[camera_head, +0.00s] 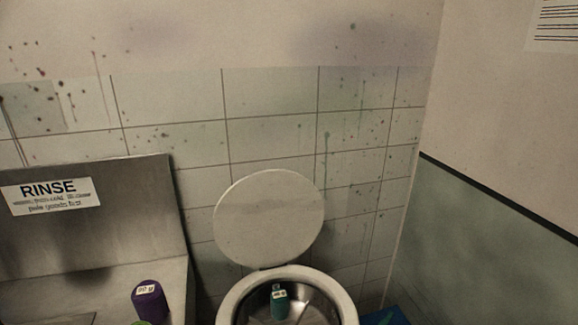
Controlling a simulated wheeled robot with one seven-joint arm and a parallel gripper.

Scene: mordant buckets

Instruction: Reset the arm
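My arm and my gripper are not in view. A round white-rimmed bucket (231,300) stands at the bottom centre, partly cut off by the lower edge. Its round lid (269,217) stands upright behind the opening. A small teal bottle (279,304) with a white label is inside the bucket, against the dark metal interior. A purple container (150,300) with a white label stands on the metal sink surface at the lower left.
A metal sink unit with a raised back (120,220) and a RINSE sign (52,193) fills the left. A green object (141,323) and a blue object (388,316) show at the bottom edge. Stained tiles (270,145) cover the back wall; a green-panelled wall (490,245) bounds the right.

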